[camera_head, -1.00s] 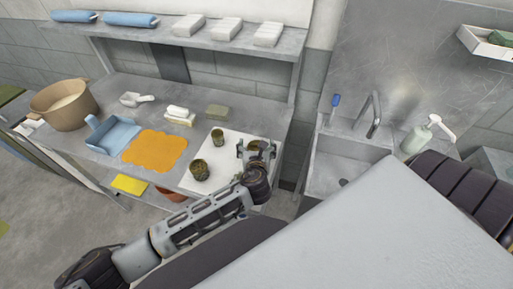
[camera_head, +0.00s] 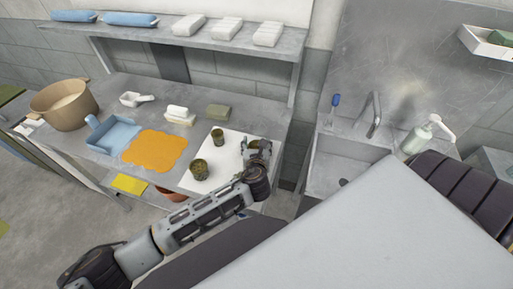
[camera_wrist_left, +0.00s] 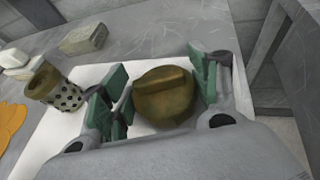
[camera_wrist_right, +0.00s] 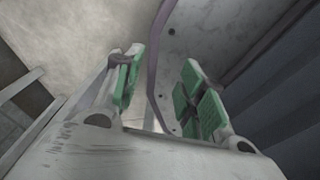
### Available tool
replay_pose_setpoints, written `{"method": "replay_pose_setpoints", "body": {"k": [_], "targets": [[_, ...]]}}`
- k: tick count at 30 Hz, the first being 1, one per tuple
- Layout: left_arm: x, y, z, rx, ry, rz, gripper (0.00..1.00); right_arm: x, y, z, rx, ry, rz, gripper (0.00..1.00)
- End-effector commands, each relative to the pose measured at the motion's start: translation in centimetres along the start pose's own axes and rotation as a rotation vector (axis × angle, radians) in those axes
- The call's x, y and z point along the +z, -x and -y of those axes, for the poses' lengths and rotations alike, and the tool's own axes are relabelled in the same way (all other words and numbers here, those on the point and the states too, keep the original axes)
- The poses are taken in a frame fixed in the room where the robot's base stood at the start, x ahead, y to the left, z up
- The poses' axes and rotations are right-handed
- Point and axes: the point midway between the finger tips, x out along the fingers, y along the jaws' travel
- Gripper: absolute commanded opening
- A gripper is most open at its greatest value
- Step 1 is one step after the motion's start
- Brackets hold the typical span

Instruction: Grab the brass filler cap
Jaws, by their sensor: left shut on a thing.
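The brass filler cap (camera_wrist_left: 163,95) is round, dull brass, with a raised bar across its top. In the left wrist view it lies between the green-padded fingers of my left gripper (camera_wrist_left: 160,92), which is shut on it. In the head view this gripper (camera_head: 254,148) is over the right part of the white mat (camera_head: 232,172), and it mostly hides the cap. I cannot tell whether the cap still touches the mat. My right gripper (camera_wrist_right: 160,82) shows only in the right wrist view, open with nothing between its fingers.
A sink (camera_head: 345,165) is right.

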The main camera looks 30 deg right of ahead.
Motion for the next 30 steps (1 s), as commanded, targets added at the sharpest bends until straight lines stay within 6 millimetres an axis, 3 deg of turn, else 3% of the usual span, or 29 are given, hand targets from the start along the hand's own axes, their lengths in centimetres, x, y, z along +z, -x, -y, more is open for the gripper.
{"method": "replay_pose_setpoints", "body": {"k": [1,5,17,30], "targets": [[0.0,0.0,0.0,0.000,0.000,0.000,0.43,0.0,0.0,0.0,0.000,0.000,0.000,0.40],[0.1,0.0,0.0,0.000,0.000,0.001,0.28,0.1,0.0,-0.2,0.003,0.001,0.001,0.40],[0.7,0.2,0.0,0.000,0.001,0.002,0.28,0.4,0.1,-1.9,0.020,0.008,0.004,0.40],[6.0,2.4,0.0,0.000,0.001,0.005,0.28,0.1,0.2,-0.2,0.003,0.001,0.001,0.40]]}}
